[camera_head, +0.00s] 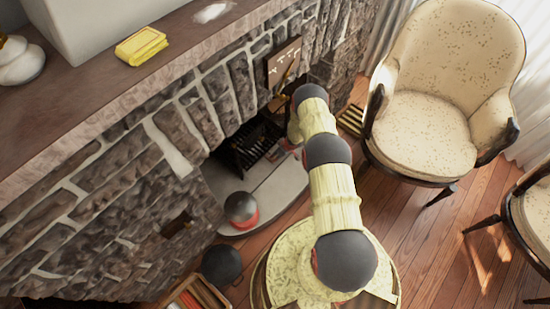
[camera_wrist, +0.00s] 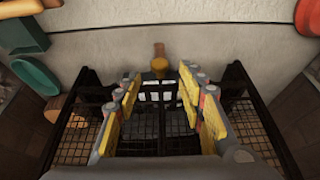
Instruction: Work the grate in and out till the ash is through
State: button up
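The black grate (camera_head: 248,145) sits in the fireplace opening in the head view. In the wrist view its dark mesh (camera_wrist: 72,135) spreads to both sides, with black bars (camera_wrist: 152,120) in the middle. A brass-coloured knob (camera_wrist: 159,65) with a tan end shows just beyond and between my fingertips. My gripper (camera_wrist: 159,84) is open, its yellow-padded fingers apart with nothing visibly held between them. Whether a finger touches the grate, I cannot tell. In the head view my gripper is largely hidden by my arm. No ash can be made out clearly.
The pale hearth slab (camera_head: 275,190) bears a dark, red-based round object (camera_head: 241,208). A green bowl-like thing (camera_wrist: 36,76) and a red one (camera_wrist: 309,16) edge the wrist view. A cream armchair (camera_head: 430,125) stands right; wooden floor (camera_head: 410,230) is open before it.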

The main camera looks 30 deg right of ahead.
jog(key=b+x, duration=0.2)
jog(key=x, duration=0.3)
jog(key=shift+f, duration=0.15)
jog(key=c, duration=0.3)
grip_shut()
dwell(0.5)
